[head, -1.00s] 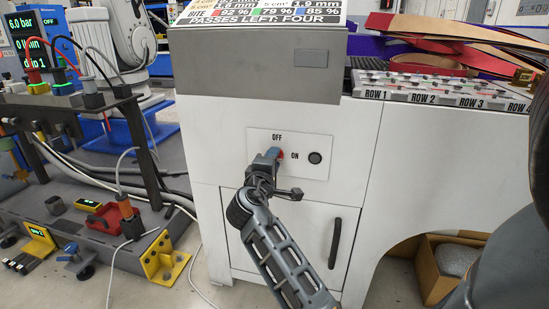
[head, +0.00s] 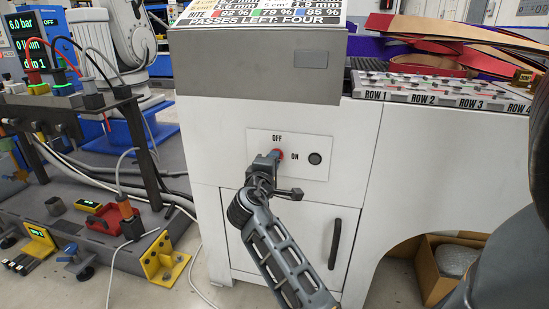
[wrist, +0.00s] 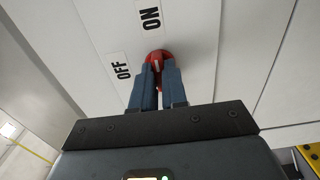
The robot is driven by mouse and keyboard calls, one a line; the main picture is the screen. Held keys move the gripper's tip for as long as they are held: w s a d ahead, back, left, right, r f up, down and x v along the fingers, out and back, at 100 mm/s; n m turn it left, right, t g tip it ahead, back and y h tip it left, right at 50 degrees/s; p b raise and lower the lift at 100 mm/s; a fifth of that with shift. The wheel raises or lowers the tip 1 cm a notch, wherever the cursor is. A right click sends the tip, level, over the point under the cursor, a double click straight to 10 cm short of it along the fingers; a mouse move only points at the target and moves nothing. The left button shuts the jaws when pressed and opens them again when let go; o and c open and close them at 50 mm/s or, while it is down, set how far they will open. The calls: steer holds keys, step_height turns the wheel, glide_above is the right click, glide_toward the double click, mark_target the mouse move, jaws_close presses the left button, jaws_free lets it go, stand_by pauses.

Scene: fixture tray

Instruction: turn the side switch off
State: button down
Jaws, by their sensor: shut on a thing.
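The side switch is a red round knob (head: 278,153) on a pale plate (head: 290,172) on the white cabinet's front. In the head view, OFF is printed above it and ON to its right. My gripper (wrist: 157,72) is shut on the knob, with the blue fingers on either side of it. In the wrist view the red knob (wrist: 158,57) shows between and beyond the fingertips, with a small white mark. The fingers hide part of the knob, so I cannot tell exactly where it points.
A black round button (head: 315,158) sits right of the switch. Below is a cabinet door with a black handle (head: 335,243). A grey console box (head: 255,70) overhangs above. A labelled tray (head: 440,97) lies on the right bench top. A cluttered rig stands at left.

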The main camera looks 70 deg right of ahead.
steer(key=shift+n+p, duration=2.4)
steer(key=shift+p, duration=0.8)
steer(key=shift+n+p, duration=0.4)
steer(key=shift+p, duration=0.05)
steer(key=shift+n+p, duration=1.6)
steer(key=shift+p, duration=0.35)
steer(key=shift+f+n+p, duration=0.1)
steer(key=shift+n+p, duration=1.2)
steer(key=shift+n+p, duration=0.9)
steer(key=shift+p, duration=0.15)
steer(key=shift+n+p, duration=1.65)
steer(key=shift+n, duration=0.05)
steer(key=shift+n+p, duration=0.35)
steer(key=shift+n, duration=0.05)
steer(key=c, duration=1.2)
jaws_free()
